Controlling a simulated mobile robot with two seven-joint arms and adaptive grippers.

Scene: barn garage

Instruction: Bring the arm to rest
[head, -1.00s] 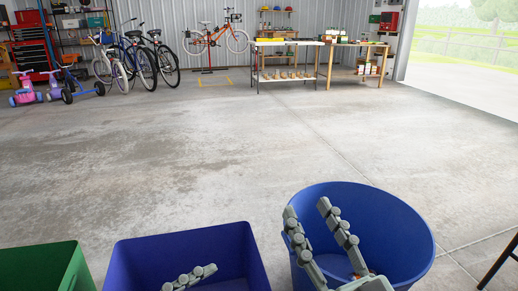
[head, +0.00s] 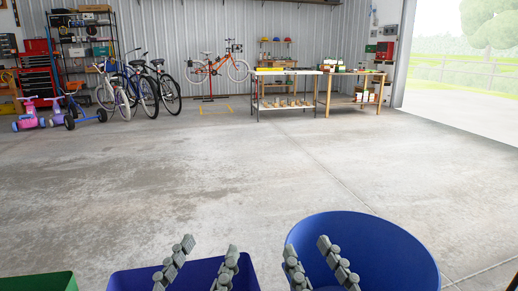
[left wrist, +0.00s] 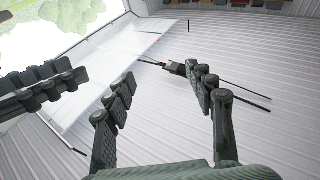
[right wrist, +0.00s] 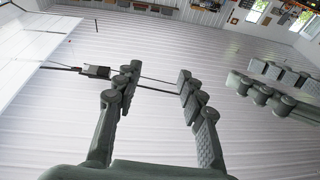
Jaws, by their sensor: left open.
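My left gripper (head: 203,262) shows at the bottom of the head view, in front of the blue square bin. Its two fingers point up and stand apart, with nothing between them. In the left wrist view its fingers (left wrist: 168,110) are spread against the ceiling. My right gripper (head: 322,266) is to its right, in front of the round blue tub. Its fingers point up and are apart and empty. In the right wrist view its fingers (right wrist: 160,95) are also spread. Each wrist view shows the other gripper's fingers at one side.
A blue square bin (head: 135,280), a round blue tub (head: 395,250) and a green bin (head: 40,283) stand close in front. Beyond them the concrete floor (head: 200,170) is clear. Bicycles (head: 140,90) and a workbench (head: 285,72) stand at the back.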

